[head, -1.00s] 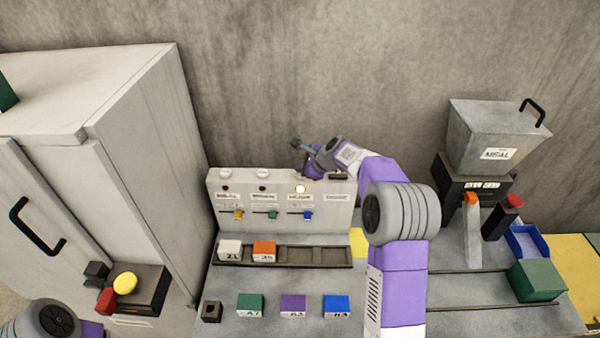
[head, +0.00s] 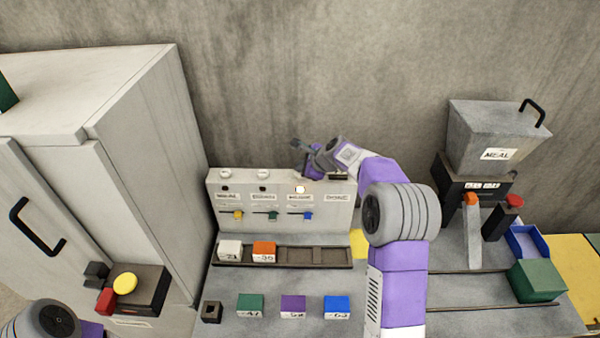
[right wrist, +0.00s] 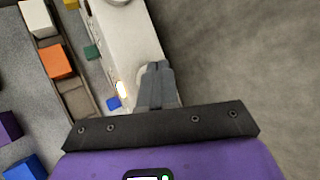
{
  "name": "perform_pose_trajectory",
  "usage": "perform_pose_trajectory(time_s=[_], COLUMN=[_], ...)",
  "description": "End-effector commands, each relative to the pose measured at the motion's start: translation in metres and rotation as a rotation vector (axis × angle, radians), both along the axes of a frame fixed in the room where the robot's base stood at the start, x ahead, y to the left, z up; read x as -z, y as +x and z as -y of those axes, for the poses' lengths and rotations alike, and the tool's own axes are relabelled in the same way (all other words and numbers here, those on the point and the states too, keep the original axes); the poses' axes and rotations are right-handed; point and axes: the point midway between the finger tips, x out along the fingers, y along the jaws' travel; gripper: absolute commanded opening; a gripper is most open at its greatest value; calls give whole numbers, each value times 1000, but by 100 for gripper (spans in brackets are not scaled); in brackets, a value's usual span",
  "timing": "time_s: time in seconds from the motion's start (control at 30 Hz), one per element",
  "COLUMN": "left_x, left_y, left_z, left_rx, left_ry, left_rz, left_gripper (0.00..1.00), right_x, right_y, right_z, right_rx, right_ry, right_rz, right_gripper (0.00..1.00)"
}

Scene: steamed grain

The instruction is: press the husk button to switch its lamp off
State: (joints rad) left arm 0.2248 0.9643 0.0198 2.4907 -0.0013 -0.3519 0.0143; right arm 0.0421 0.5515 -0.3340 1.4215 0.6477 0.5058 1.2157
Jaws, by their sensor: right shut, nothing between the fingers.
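The pale control panel (head: 280,215) stands against the wall with round white buttons on its top edge and a row of lamps below. The third lamp (head: 300,189) glows; the lamps to its left are dark. Its label is too blurred to read surely. The lit lamp also shows in the right wrist view (right wrist: 122,90). My right gripper (head: 299,172) is shut and empty, at the panel's top above the lit lamp. In the right wrist view its fingers (right wrist: 156,72) partly cover a white button (right wrist: 143,73); I cannot tell whether they touch it. My left gripper is out of view.
Small coloured sliders sit on the panel's front. A dark rack (head: 330,257) holds a white and an orange block, with several blocks in front. A grey cabinet (head: 150,130) stands left. A hopper (head: 495,135) and green block (head: 536,281) are right.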

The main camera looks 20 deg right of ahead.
Motion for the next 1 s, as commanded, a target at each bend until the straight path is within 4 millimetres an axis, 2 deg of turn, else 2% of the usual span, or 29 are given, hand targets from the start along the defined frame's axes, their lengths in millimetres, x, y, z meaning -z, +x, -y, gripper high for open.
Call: perform_pose_trajectory(time_s=[0.47, 1.0], left_x=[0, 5], left_y=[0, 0], left_z=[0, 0], left_rx=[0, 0], left_ry=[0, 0], left_rz=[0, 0], left_gripper=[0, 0], right_x=[0, 10], right_y=[0, 0], right_z=[0, 0], right_rx=[0, -1], right_ry=[0, 0], right_rz=[0, -2], right_gripper=[0, 0])
